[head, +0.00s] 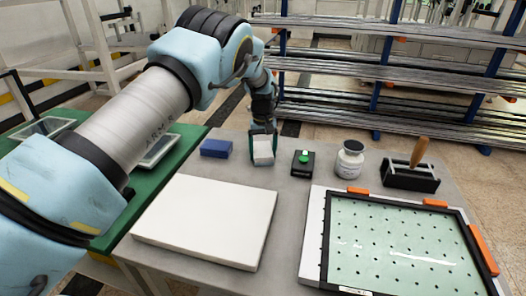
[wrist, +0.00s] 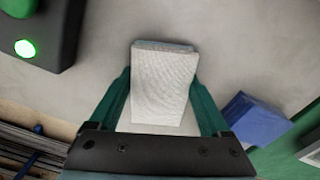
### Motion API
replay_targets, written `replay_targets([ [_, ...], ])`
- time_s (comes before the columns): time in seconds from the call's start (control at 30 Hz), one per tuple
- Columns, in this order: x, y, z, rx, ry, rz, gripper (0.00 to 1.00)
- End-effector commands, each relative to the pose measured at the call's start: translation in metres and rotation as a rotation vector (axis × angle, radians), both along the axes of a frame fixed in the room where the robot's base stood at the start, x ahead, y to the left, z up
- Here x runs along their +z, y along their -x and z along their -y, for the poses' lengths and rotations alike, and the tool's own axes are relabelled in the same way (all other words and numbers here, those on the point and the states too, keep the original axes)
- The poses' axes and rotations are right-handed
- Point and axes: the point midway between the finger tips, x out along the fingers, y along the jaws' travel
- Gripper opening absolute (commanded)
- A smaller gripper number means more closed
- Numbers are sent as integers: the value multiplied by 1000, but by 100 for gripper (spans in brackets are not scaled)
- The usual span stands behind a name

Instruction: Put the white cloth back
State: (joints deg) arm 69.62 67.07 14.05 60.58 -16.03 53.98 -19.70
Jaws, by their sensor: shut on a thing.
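The white cloth (head: 263,149) is a small, folded block with a woven surface, at the back of the grey table in the head view. In the wrist view the cloth (wrist: 163,85) sits between the two green fingers. My gripper (head: 263,133) reaches down from above and is shut on the cloth, one finger along each side. I cannot tell whether the cloth touches the table or is held just above it.
A blue block (head: 216,148) lies left of the cloth. A black box with a green button (head: 303,162), a white jar (head: 350,160) and a wooden-handled tool in a black holder (head: 411,176) stand right. A white slab (head: 207,221) and perforated framed plate (head: 400,245) fill the front.

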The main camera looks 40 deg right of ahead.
Motion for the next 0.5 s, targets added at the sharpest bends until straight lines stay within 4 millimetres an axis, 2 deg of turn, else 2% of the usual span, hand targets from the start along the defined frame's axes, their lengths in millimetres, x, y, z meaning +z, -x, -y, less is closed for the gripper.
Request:
replay_targets([
  [0.1, -3, 0, 0, 0, 0, 0, 11],
  [0.13, -3, 0, 0, 0, 0, 0, 82],
  [0.3, -2, 0, 0, 0, -1, -1, 100],
  [0.5, -2, 0, 0, 0, -1, -1, 100],
])
